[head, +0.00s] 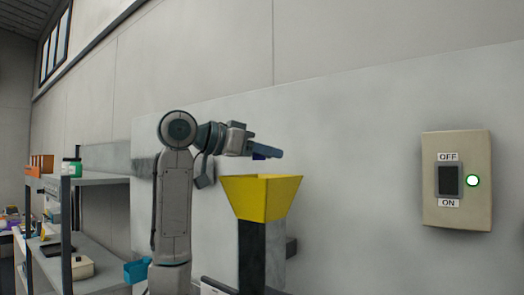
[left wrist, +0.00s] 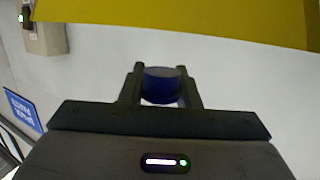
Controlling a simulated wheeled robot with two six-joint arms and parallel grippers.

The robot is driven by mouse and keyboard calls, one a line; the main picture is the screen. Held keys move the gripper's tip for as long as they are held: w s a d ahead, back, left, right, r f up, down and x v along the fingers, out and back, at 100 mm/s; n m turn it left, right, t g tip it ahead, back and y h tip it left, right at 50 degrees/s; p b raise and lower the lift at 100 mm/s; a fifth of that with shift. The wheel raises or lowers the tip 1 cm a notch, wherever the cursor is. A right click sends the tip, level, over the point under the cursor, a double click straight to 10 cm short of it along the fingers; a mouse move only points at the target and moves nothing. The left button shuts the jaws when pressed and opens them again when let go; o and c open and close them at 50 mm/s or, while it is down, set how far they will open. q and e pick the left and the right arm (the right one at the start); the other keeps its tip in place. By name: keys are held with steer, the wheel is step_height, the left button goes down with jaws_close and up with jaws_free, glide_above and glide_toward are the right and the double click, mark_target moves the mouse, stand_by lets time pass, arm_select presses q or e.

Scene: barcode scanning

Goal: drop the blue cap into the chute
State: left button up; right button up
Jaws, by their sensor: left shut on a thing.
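The blue cap (left wrist: 161,84) is held between the two fingers of my left gripper (left wrist: 161,90) in the left wrist view. In the head view a small dark blue bit of the cap (head: 259,156) shows under my left gripper (head: 268,152), which is shut on it. The yellow chute (head: 262,196) has a funnel mouth on a dark post. The gripper is above the funnel mouth, apart from it. In the left wrist view the chute's yellow wall (left wrist: 200,18) fills the top. My right gripper is not in view.
A switch box (head: 457,180) with OFF and ON labels and a lit green lamp is on the wall at right. A grey shelf (head: 95,179) with a green-labelled jar (head: 71,167) stands at left. A teal bin (head: 137,270) is low beside my arm.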

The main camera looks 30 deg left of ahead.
arm_select(q)
steer(key=o, duration=1)
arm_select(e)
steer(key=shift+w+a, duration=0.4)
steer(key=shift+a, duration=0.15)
arm_select(q)
steer(key=shift+s+a+b, duration=0.2)
steer(key=shift+s+b, duration=0.15)
steer(key=b+v, duration=0.4)
steer(key=v, duration=0.6)
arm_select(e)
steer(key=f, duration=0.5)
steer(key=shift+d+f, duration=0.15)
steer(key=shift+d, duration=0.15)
arm_select(q)
steer(key=shift+a, duration=0.1)
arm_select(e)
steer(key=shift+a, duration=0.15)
